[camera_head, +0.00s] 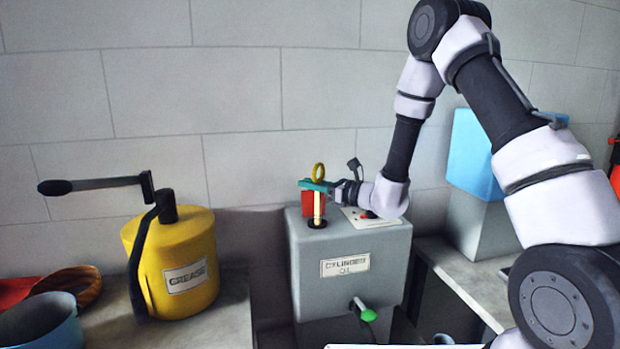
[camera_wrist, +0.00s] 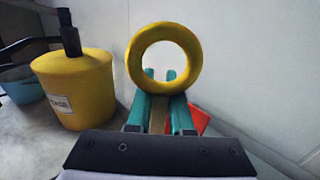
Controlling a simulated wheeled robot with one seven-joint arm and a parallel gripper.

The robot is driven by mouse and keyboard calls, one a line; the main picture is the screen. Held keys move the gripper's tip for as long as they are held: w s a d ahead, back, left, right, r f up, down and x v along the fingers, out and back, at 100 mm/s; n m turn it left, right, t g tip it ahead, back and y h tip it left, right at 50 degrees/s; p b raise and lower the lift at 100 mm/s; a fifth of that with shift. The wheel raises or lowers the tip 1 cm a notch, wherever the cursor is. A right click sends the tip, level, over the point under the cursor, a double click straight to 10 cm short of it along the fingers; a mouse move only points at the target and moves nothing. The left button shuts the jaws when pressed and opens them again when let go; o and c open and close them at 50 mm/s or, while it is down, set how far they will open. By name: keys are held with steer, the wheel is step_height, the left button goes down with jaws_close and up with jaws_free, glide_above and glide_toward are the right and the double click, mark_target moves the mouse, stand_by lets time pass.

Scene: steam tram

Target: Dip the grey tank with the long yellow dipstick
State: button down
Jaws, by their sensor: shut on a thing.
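The grey tank (camera_head: 348,265), labelled "CYLINDER OIL", stands below the wall in the middle of the head view. My gripper (camera_head: 316,186) is above its top left, with teal fingers shut on the yellow dipstick (camera_head: 317,205) just under its ring. The ring also shows large and upright between the fingertips in the wrist view (camera_wrist: 191,60). The pale yellow shaft hangs about upright, and its visible lower end meets the black round collar (camera_head: 317,224) on the tank top. Any length inside the tank is hidden, and I cannot tell how deep it reaches.
A red object (camera_head: 306,209) is close behind the shaft. A yellow grease drum (camera_head: 180,262) with a crank handle stands left, near a blue pot (camera_head: 42,322) and a brown bowl (camera_head: 80,282). A green-knobbed tap (camera_head: 368,315) projects from the tank front. A blue box (camera_head: 472,155) stands right.

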mark_target(316, 200)
steer(key=shift+f, duration=2.45)
steer(key=shift+r, duration=0.1)
step_height(316, 200, up, 34)
stand_by(1.5)
steer(key=shift+f, duration=0.2)
